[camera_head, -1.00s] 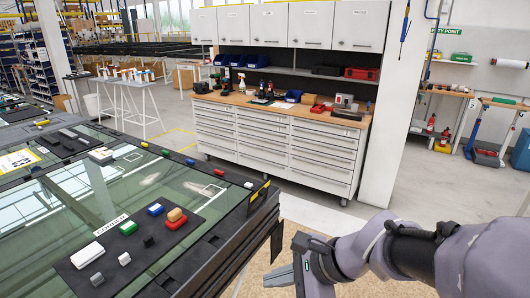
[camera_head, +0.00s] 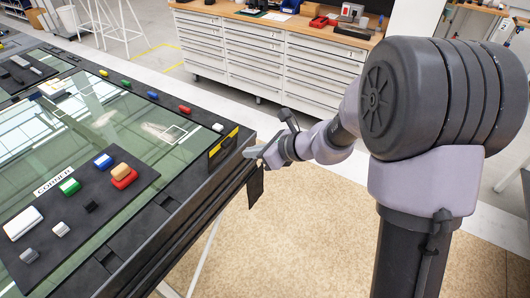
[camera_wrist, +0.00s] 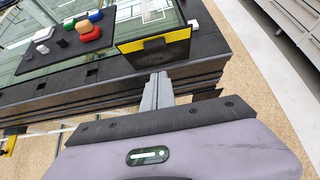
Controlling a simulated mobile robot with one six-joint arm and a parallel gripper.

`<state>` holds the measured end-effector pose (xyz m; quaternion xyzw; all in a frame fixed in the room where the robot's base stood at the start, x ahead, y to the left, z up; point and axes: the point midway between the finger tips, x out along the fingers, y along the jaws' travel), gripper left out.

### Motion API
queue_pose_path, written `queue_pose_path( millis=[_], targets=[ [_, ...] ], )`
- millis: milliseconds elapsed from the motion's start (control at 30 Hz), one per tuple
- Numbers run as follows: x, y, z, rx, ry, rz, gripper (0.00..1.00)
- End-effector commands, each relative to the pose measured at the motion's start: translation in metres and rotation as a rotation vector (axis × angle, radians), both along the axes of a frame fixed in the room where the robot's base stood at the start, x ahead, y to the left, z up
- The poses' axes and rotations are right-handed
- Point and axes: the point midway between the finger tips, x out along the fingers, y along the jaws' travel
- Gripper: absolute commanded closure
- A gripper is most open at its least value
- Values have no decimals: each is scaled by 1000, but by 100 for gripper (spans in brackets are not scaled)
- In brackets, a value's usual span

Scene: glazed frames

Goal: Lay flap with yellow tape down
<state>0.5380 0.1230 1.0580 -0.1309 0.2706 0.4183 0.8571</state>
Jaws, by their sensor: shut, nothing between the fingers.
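The flap with yellow tape (camera_head: 223,147) is a small dark plate standing up at the right edge of the glazed frame. In the wrist view the flap (camera_wrist: 154,57) is just beyond my fingertips, with yellow tape along its upper part. My gripper (camera_head: 250,152) is shut and empty, low on the outer side of the flap. In the wrist view my gripper's fingers (camera_wrist: 160,78) point at the flap's lower edge. I cannot tell whether they touch it. The glazed frame (camera_head: 160,215) lies flat with its dark border around green glass.
A black mat (camera_head: 100,207) holds several coloured blocks. Small blocks line the frame's far border. A dark flap (camera_head: 256,187) hangs below the edge near my gripper. A drawer cabinet (camera_head: 270,60) stands behind. The floor (camera_head: 300,230) to the right is open.

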Motion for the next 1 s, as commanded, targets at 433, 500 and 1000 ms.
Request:
queue_pose_path(
  millis=[433,500,1000],
  targets=[
    [28,37,3,-1,-1,1,100],
    [28,37,3,-1,-1,1,100],
    [32,42,18,-53,41,3,100]
  ],
)
